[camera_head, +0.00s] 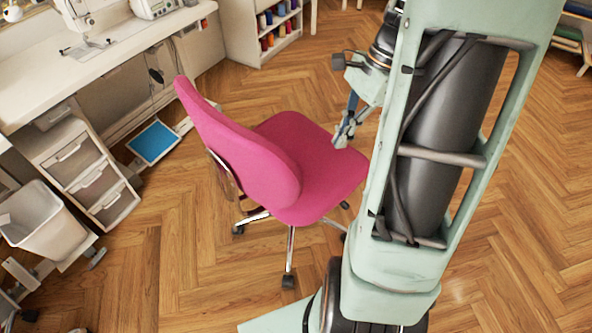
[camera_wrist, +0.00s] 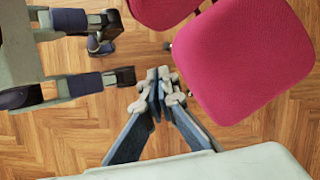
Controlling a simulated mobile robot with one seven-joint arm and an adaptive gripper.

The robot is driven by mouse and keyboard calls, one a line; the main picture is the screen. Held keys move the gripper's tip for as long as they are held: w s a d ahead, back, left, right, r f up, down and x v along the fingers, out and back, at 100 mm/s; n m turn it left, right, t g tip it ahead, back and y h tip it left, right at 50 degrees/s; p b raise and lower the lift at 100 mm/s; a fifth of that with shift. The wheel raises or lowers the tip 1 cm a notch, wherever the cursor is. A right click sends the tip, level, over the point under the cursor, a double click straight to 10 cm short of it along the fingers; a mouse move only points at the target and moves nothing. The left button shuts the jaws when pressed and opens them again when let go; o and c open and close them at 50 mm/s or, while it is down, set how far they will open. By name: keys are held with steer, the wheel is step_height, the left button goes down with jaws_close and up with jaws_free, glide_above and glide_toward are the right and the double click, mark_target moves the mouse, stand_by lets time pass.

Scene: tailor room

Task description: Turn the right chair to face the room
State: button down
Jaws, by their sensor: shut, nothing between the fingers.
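A pink office chair (camera_head: 297,160) on a wheeled metal base stands on the wood floor. Its backrest (camera_head: 245,150) is at the left of the seat in the head view, near the sewing table, and the seat extends to the right. My gripper (camera_head: 342,139) is by the right edge of the seat in the head view. In the wrist view my gripper (camera_wrist: 159,80) is shut and empty, its fingertips just left of the pink seat (camera_wrist: 244,58). I cannot tell whether they touch it. Part of the backrest (camera_wrist: 160,10) shows at the top. My arm hides some floor right of the chair.
A white sewing table (camera_head: 100,62) with machines stands at the upper left, with a drawer unit (camera_head: 85,170) below. A blue pedal plate (camera_head: 153,142) and a white bin (camera_head: 35,215) are on the left. A thread shelf (camera_head: 262,35) stands behind.

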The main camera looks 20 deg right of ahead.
steer(key=a+f+b, duration=0.3)
steer(key=a+f, duration=0.4)
steer(key=f, duration=0.2)
steer(key=shift+s+a+f, duration=0.15)
steer(key=shift+a+f, duration=0.15)
steer(key=shift+f, duration=0.1)
steer(key=shift+a, duration=0.15)
